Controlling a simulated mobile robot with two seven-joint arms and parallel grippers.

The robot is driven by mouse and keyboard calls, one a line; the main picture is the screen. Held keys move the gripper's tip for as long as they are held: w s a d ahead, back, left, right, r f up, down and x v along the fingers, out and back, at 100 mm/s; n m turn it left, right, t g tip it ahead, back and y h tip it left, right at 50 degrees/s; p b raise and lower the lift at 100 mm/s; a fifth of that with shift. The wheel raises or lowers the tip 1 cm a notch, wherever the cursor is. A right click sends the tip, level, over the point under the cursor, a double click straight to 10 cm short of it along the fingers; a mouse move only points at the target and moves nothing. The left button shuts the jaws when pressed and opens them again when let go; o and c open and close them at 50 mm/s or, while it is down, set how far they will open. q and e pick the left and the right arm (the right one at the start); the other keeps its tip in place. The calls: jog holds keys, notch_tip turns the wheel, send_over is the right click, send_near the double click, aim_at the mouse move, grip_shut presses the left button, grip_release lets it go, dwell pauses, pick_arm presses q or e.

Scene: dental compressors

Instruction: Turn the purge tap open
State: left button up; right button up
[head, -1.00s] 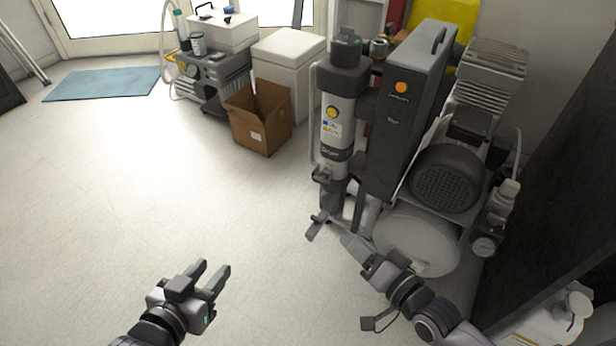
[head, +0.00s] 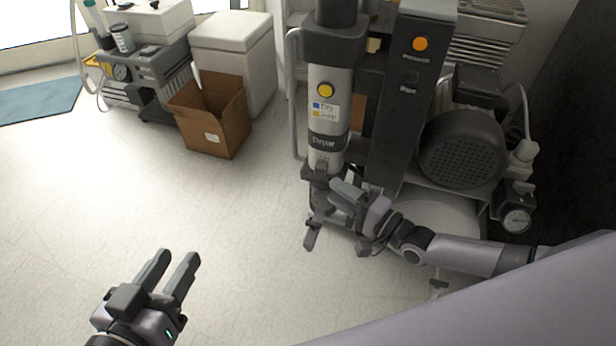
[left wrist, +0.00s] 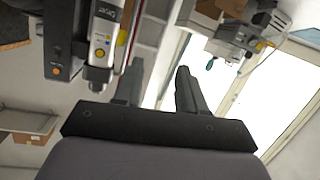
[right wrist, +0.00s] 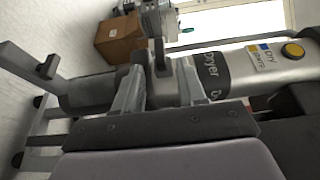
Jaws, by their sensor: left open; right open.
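The dryer column (head: 328,95), silver with a yellow round mark and dark bands, stands upright at the centre of the head view. What looks like the purge tap (right wrist: 160,55), a small dark lever on a dark block, is at the column's lower end in the right wrist view. My right gripper (head: 343,190) is open at that lower end. In the right wrist view its fingers (right wrist: 160,82) lie on either side of the block and lever; I cannot tell whether they touch. My left gripper (head: 176,257) is open and empty above the floor at lower left.
The dark compressor motor (head: 462,150) and a gauge (head: 516,219) stand right of the column, beside a tall dark panel (head: 405,100). A cardboard box (head: 212,118) and a white cabinet (head: 232,55) are further back left. The floor at left is clear.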

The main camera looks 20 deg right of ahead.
aim_at(324, 184)
jog(key=b+x, duration=0.2)
jog(key=x, duration=0.3)
jog(key=shift+w+a+f, duration=0.1)
jog(key=shift+w+a, duration=0.45)
jog(key=shift+w, duration=0.15)
pick_arm(q)
jog(key=shift+s+a+r+m+t, duration=0.3)
jog(key=shift+a+m+t, duration=0.1)
jog(key=shift+a+t, duration=0.15)
pick_arm(e)
grip_shut()
